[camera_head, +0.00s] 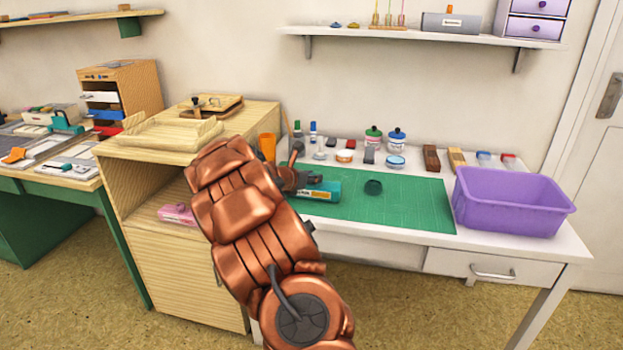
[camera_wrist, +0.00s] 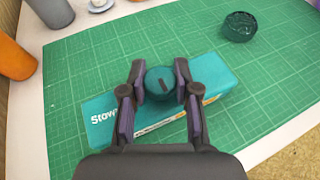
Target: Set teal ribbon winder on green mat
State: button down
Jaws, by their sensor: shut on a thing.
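The teal ribbon winder (camera_head: 326,191) looks like a long teal box with white lettering and an orange-white label. It is over the left part of the green mat (camera_head: 415,205), lying flat; I cannot tell whether it touches the mat. The wrist view shows its teal body (camera_wrist: 212,78) set at a slant, with a round dark teal knob (camera_wrist: 160,84) on top. My gripper (camera_wrist: 158,82) is shut on this knob, a finger on each side. In the head view my gripper (camera_head: 290,178) and arm hide the winder's left end.
A dark green round thing (camera_head: 373,187) sits on the mat, right of the winder. A purple bin (camera_head: 512,203) stands at the mat's right end. An orange cup (camera_head: 267,147), jars and stamps line the back. The mat's right half is mostly free.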

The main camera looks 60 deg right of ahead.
jog(key=shift+f, duration=0.1)
jog(key=c, duration=0.8)
grip_release()
jog(key=shift+c, duration=0.2)
jog(key=shift+a+r, duration=0.2)
jog(key=p+v, duration=0.1)
jog(key=v, duration=1)
jog(key=shift+a, duration=0.25)
jog(key=shift+r, duration=0.15)
